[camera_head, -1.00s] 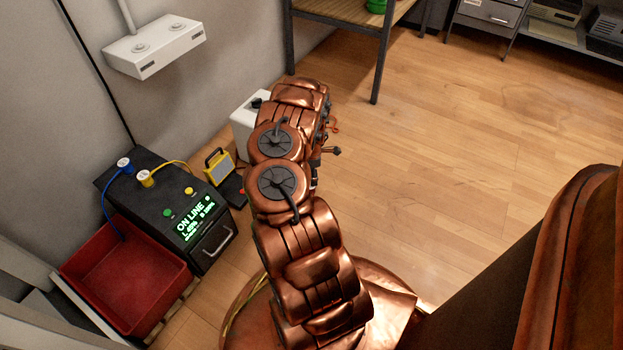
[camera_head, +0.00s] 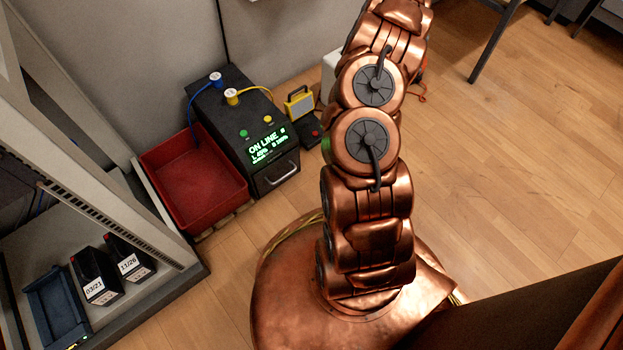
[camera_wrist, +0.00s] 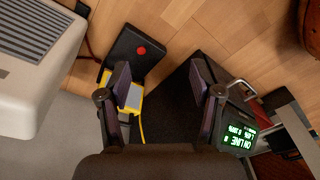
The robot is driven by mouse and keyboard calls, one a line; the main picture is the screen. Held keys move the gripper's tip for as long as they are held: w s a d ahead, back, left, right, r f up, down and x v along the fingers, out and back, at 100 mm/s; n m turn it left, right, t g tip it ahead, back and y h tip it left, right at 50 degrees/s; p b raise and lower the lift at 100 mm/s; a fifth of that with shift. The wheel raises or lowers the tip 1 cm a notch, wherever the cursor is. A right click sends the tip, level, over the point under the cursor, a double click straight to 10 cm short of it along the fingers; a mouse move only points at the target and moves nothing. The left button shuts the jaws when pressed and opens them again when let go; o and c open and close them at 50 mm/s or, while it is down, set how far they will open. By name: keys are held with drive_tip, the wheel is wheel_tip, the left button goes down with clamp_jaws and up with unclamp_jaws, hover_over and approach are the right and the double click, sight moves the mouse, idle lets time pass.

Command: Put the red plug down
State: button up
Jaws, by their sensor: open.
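I cannot make out a red plug in either view. My gripper (camera_wrist: 158,82) is open in the wrist view, with nothing visible between its two dark fingers. It points toward the floor area around a yellow device (camera_wrist: 132,98) and a black box with a red button (camera_wrist: 128,48). A thin red cable (camera_head: 420,97) lies on the floor beside my arm in the head view. A dark red cable (camera_wrist: 88,48) shows beside the white box in the wrist view; its end is unclear. My arm hides its own gripper in the head view.
A black unit (camera_head: 236,112) with an "ON LINE" display carries a blue plug (camera_head: 215,78) and a yellow plug (camera_head: 232,96). A red tray (camera_head: 240,190) stands left of it. A white ribbed box (camera_wrist: 25,95) is near my gripper. Open wooden floor (camera_head: 510,180) lies right.

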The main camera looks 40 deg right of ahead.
drive_tip(key=s+a+r+m+g+y, duration=0.1)
drive_tip(key=a+r, duration=0.9)
drive_tip(key=a, duration=0.3)
drive_tip(key=s+a+r+m, duration=0.1)
drive_tip(key=a+r, duration=0.9)
drive_tip(key=a, duration=0.3)
drive_tip(key=s+a+r+m+g, duration=0.2)
drive_tip(key=s+a+r, duration=0.6)
drive_tip(key=s, duration=0.4)
drive_tip(key=s+a+r+m+h, duration=0.1)
drive_tip(key=s+m, duration=0.1)
drive_tip(key=s, duration=0.5)
drive_tip(key=s+a+r+m+g+h, duration=0.1)
drive_tip(key=s+m, duration=0.1)
drive_tip(key=s, duration=0.6)
drive_tip(key=shift+a+r+m, duration=0.15)
drive_tip(key=shift+r+m, duration=0.1)
drive_tip(key=shift+m, duration=0.05)
